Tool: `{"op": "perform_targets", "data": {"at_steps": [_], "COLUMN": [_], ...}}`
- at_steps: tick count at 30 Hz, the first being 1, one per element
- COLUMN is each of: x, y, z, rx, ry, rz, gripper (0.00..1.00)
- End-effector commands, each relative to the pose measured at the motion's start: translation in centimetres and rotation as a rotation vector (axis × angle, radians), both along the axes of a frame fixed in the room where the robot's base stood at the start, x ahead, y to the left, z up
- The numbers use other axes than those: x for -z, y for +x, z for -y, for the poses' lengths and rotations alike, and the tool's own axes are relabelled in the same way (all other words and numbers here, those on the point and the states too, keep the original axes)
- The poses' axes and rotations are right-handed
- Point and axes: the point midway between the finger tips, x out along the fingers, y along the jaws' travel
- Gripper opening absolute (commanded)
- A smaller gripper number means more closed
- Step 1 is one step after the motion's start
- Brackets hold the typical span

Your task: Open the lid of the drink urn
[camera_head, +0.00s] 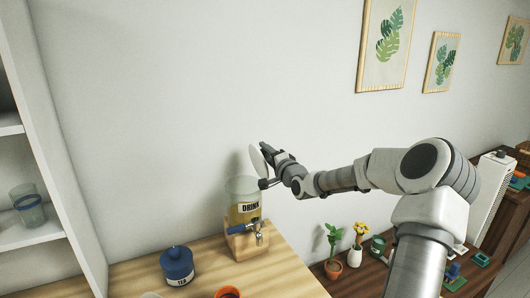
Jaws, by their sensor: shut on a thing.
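The drink urn (241,211) is a clear container of yellowish drink with a "DRINK" label. It sits on a wooden stand (246,243) near the right edge of the wooden counter, with a tap (259,234) at its front. The urn's white round lid (256,160) is tipped up on edge above the urn's top, clear of the front of the rim. My gripper (267,166) comes from the right and is shut on the lid. The exact grip and the hinge are too small to tell.
A blue tea canister (177,265) stands left of the urn, and an orange-rimmed cup (228,293) is at the front edge of view. Potted plants (333,254) stand on a lower dark surface to the right. White shelves (35,235) rise at the left. The wall is close behind the urn.

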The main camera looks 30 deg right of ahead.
Motion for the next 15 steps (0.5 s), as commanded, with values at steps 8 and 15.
{"op": "perform_targets", "data": {"at_steps": [8, 15], "x": [-0.01, 0.00], "y": [0.00, 0.00], "z": [0.03, 0.01], "rx": [0.001, 0.000], "ry": [0.000, -0.001], "rz": [0.000, 0.000], "gripper": [0.00, 0.73]}}
